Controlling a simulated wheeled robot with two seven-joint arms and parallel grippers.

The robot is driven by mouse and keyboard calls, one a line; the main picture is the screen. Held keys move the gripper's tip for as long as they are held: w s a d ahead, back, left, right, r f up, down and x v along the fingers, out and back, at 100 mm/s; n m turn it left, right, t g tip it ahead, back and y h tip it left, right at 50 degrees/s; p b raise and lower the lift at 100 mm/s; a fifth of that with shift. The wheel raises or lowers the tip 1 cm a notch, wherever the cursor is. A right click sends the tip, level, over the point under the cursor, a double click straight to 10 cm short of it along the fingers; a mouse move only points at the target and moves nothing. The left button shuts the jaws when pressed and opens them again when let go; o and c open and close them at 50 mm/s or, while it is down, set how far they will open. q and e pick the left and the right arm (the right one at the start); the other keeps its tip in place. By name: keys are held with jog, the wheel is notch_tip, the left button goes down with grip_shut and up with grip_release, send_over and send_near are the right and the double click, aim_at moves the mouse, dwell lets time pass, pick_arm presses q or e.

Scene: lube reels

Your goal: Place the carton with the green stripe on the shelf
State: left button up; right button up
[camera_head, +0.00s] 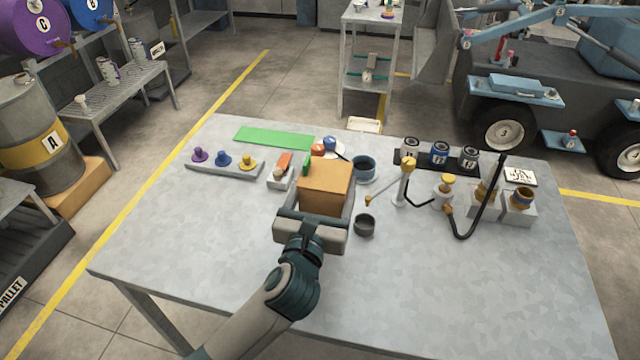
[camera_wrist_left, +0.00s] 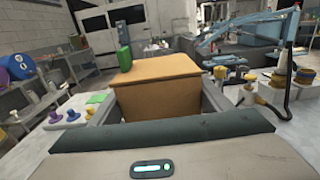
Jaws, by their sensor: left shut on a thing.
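A plain brown carton (camera_head: 326,182) is held between the fingers of my left gripper (camera_head: 322,194), above the grey table. In the left wrist view the carton (camera_wrist_left: 160,85) fills the middle, between the two fingers. No green stripe shows on its visible faces. A small green container (camera_wrist_left: 124,57) shows at the carton's far edge; I cannot tell whether it touches it. A grey metal shelf unit (camera_head: 370,52) stands beyond the table's back edge, with small items on it. My right gripper is out of view.
The table (camera_head: 200,250) is clear at the front. A green mat (camera_head: 275,138) lies at the back. A rack with coloured knobs (camera_head: 223,165), dark cups (camera_head: 365,226), a white post with a yellow top (camera_head: 403,180) and labelled cans (camera_head: 439,152) stand around the carton.

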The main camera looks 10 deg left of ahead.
pick_arm(q)
jog(key=shift+a, duration=0.1)
dwell(0.4)
jog(key=shift+s+a+f, duration=0.15)
jog(key=shift+s+a, duration=0.05)
jog(key=s+a+f, duration=0.3)
jog(key=s+a, duration=0.7)
jog(key=s, duration=0.3)
jog(key=shift+y, duration=0.3)
jog(key=shift+a, duration=0.1)
